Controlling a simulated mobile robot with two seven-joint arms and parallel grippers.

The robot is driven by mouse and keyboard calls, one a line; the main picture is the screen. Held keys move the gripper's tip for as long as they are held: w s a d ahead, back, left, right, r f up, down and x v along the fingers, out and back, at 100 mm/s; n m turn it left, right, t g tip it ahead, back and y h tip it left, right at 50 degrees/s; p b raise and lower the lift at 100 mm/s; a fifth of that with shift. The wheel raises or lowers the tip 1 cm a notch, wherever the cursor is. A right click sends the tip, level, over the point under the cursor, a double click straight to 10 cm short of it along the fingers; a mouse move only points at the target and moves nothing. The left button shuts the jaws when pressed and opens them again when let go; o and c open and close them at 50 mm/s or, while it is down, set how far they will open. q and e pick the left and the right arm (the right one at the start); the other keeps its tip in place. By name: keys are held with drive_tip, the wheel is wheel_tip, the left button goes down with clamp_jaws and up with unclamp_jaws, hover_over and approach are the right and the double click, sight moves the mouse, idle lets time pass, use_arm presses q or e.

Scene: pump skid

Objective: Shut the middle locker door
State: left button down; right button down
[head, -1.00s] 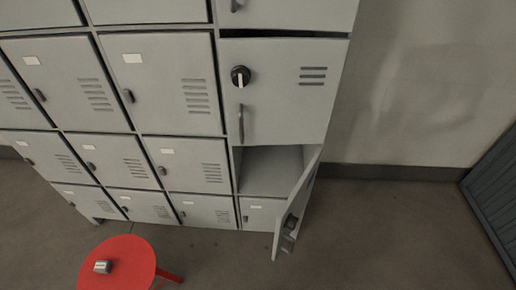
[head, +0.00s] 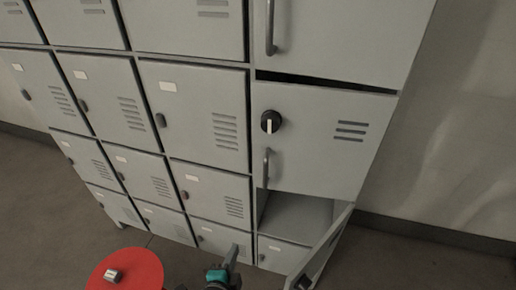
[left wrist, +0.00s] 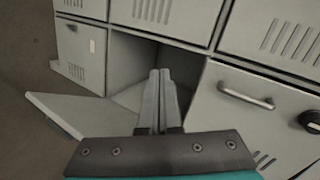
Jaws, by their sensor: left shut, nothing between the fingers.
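In the right locker column, a grey door with a black knob and a bar handle (head: 325,135) has a dark gap along its top edge, so it looks slightly ajar. Below it, another door (head: 327,245) stands wide open, swung out to the right, and its compartment (head: 295,215) looks empty. My left gripper (head: 234,250) is shut and empty, low in front of the lockers, left of the open door. In the left wrist view its closed fingers (left wrist: 160,75) point toward the open compartment (left wrist: 140,50), with the open door (left wrist: 75,115) at left and the handled door (left wrist: 245,105) at right.
A red round stool (head: 125,272) with a small metal object (head: 113,276) on it stands at the bottom left. Closed small lockers (head: 195,110) fill the left side. A bare wall (head: 450,120) and open floor (head: 420,262) lie to the right.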

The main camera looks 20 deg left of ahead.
use_arm(q)
wheel_tip(320, 180, up, 19)
drive_tip(key=w+d+m+t, duration=0.1)
drive_tip(key=w+m+t, duration=0.2)
drive_tip(key=t, duration=0.2)
drive_tip(key=p, duration=0.4)
approach(253, 143)
drive_tip(key=w, duration=0.3)
drive_tip(key=w+f, duration=0.1)
drive_tip(key=w, duration=0.1)
drive_tip(key=shift+w, duration=0.95)
drive_tip(key=shift+w, duration=0.1)
drive_tip(key=w+b, duration=0.1)
drive_tip(key=w+m+h, duration=0.1)
drive_tip(key=w, duration=0.1)
drive_tip(key=shift+a+f+b, duration=0.15)
drive_tip(key=shift+a+b, duration=0.1)
drive_tip(key=shift+b, duration=0.1)
drive_tip(key=shift+w+h, duration=0.1)
drive_tip(key=shift+h, duration=0.3)
drive_tip(key=shift+r+m+t, duration=0.3)
drive_tip(key=shift+r, duration=0.05)
